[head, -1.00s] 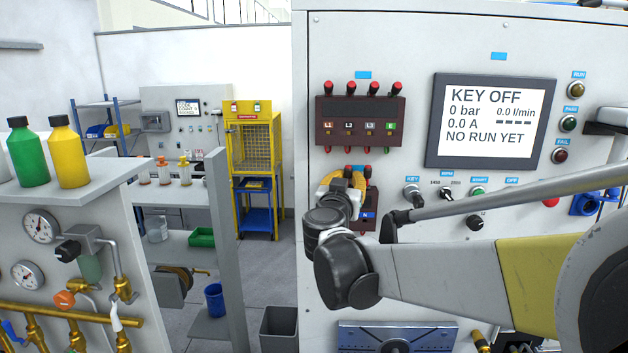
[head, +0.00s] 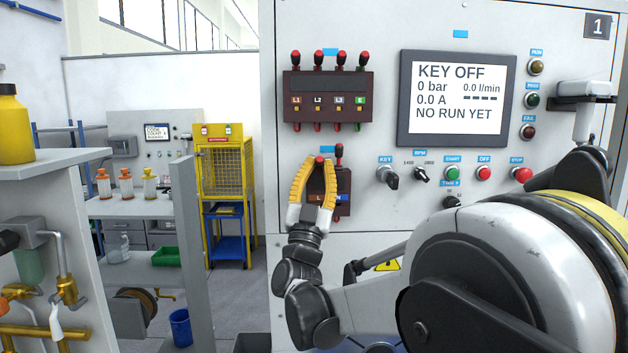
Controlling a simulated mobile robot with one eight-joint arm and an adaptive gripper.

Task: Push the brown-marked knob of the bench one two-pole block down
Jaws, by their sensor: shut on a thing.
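The two-pole block (head: 344,185) is a small dark red unit on the front panel of bench one, below the larger block. Its right knob (head: 339,151) stands up, above a blue N label. Its left knob (head: 320,160) shows a red top, above a brownish L label partly hidden by my gripper. My gripper (head: 319,164) has yellow fingers pointing up, closed around this left knob. The knob's lower part and much of the block's left side are hidden behind the fingers.
A four-knob block (head: 328,97) is just above. The screen (head: 457,98) reads KEY OFF. The key switch (head: 388,177) and buttons lie to the right. A yellow cage (head: 225,165) and a side bench (head: 50,165) stand to the left.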

